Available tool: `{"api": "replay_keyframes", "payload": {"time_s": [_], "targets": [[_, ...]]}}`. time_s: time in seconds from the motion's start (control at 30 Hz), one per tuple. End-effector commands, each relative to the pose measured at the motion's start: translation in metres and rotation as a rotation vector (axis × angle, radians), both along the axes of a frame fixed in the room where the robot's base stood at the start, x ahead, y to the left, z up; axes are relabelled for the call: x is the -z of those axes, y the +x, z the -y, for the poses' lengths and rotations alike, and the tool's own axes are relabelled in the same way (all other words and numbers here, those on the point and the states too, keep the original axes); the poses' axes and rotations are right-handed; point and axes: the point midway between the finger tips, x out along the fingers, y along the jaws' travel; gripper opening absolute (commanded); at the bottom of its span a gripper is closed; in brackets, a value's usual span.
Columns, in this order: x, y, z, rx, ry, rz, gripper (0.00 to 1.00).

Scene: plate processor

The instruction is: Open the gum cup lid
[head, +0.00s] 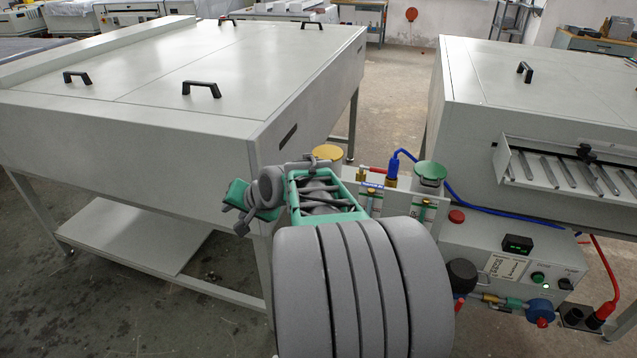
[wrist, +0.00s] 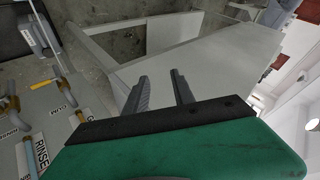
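In the head view, two round-lidded cups stand between the machines: one with a gold-yellow lid (head: 326,152), one with a green lid (head: 430,172). Both lids look shut and lie flat on top. I cannot read which one is the gum cup. My gripper (wrist: 159,74) shows in the wrist view with its two dark fingers apart and nothing between them. In the head view it is at the left end of my arm, left of and apart from both lids, close to the large cabinet's side. Neither lid shows clearly in the wrist view.
A large grey cabinet (head: 200,100) with black handles fills the left. Another machine (head: 560,95) stands at right. A control box (head: 510,265) with hoses sits below it. A panel with a RINSE label (wrist: 40,152) and yellow-handled valves shows at the wrist view's left.

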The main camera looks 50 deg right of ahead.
Motion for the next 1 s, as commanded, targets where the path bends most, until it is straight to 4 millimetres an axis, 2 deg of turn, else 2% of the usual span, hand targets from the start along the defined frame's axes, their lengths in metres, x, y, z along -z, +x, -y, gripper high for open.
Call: {"api": "replay_keyframes", "payload": {"time_s": [0.03, 0.07, 0.1, 0.2, 0.3, 0.37, 0.43, 0.8, 1.0], "targets": [[0.032, 0.007, 0.059, 0.153, 0.110, 0.093, 0.30], [0.034, 0.009, 0.090, 0.235, 0.182, 0.162, 0.30], [0.036, 0.007, 0.129, 0.335, 0.273, 0.257, 0.30], [0.034, -0.015, 0.212, 0.524, 0.463, 0.464, 0.30], [0.028, -0.040, 0.260, 0.625, 0.580, 0.606, 0.30], [0.024, -0.047, 0.273, 0.651, 0.617, 0.649, 0.30], [0.021, -0.046, 0.279, 0.659, 0.635, 0.669, 0.30], [0.029, 0.016, 0.295, 0.655, 0.633, 0.666, 0.30], [0.029, 0.025, 0.299, 0.657, 0.630, 0.666, 0.30]]}}
